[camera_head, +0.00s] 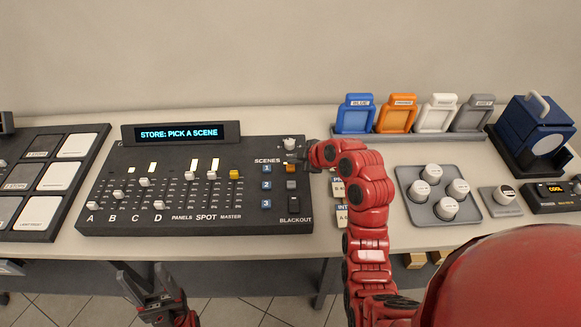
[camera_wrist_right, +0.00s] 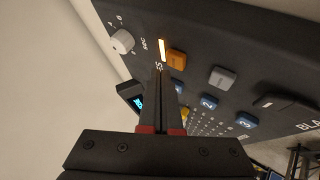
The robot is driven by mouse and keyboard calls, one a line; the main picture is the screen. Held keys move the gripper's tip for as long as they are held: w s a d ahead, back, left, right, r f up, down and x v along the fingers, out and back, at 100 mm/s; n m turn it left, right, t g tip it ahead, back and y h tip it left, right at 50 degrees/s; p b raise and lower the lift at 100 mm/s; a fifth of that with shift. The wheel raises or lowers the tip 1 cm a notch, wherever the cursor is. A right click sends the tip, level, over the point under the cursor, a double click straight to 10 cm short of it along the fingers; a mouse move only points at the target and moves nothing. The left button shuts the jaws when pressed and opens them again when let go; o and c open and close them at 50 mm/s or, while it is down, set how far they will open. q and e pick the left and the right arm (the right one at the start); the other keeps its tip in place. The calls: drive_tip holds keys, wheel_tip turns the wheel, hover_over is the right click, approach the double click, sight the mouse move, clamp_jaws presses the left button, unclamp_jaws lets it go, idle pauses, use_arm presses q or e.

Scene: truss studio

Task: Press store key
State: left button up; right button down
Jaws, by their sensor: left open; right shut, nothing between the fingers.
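The dark lighting console (camera_head: 130,215) stands on the table at left of centre. Its display (camera_head: 180,132) reads "STORE: PICK A SCENE". At its right side are an orange key (camera_head: 290,167), a grey key (camera_head: 291,184) and blue scene keys 1, 2 and 3. In the right wrist view a strip beside the orange key (camera_wrist_right: 176,60) is lit. Key lettering is too small to read. My right gripper (camera_wrist_right: 160,72) is shut and empty, its tips close to the orange key; contact cannot be told. My left gripper (camera_head: 141,272) is open and empty, low before the table edge.
A white knob (camera_head: 289,143) sits above the orange key, and a black blackout key (camera_head: 294,205) below the grey one. Right of my right arm are a grey tray of white-topped pots (camera_head: 440,222) and coloured holders (camera_head: 356,115). A panel of pads (camera_head: 60,175) lies left.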

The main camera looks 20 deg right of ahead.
sight(294, 168)
drive_tip(key=shift+r, duration=2.5)
